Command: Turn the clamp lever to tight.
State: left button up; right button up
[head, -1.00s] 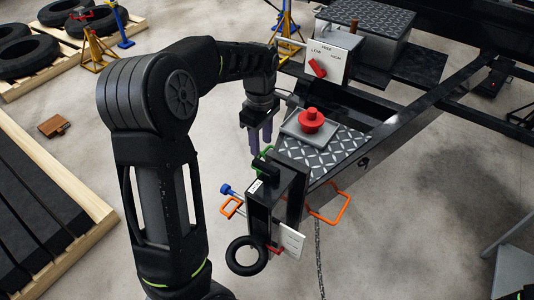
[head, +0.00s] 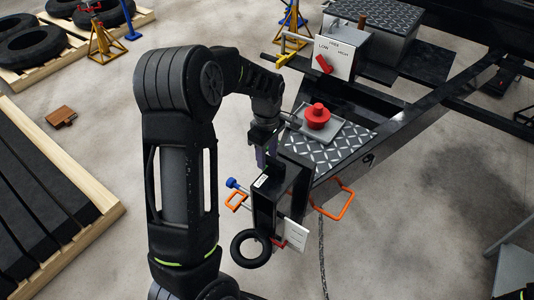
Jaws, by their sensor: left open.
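My left gripper (head: 262,158) points down at the upper left side of the black post (head: 268,207) at the front of the trailer frame. Its fingers are open; one is partly hidden, and I see nothing between them. A small red lever (head: 280,243) sits low on the post beside a white plate (head: 296,235); it may be the clamp lever, but the plate's marks are too small to read. Another red lever (head: 324,63) is on an upright white panel (head: 332,48) marked LOW, FREE and HIGH, farther back. My right gripper is not in view.
A red knob (head: 318,117) stands on a grey plate over the tread plate (head: 325,155), right of the gripper. A blue knob (head: 232,183), orange loop (head: 343,203) and black ring (head: 250,248) surround the post.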

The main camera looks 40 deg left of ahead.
pick_arm(q)
jog(key=shift+c, duration=0.5)
grip_shut()
dwell(0.9)
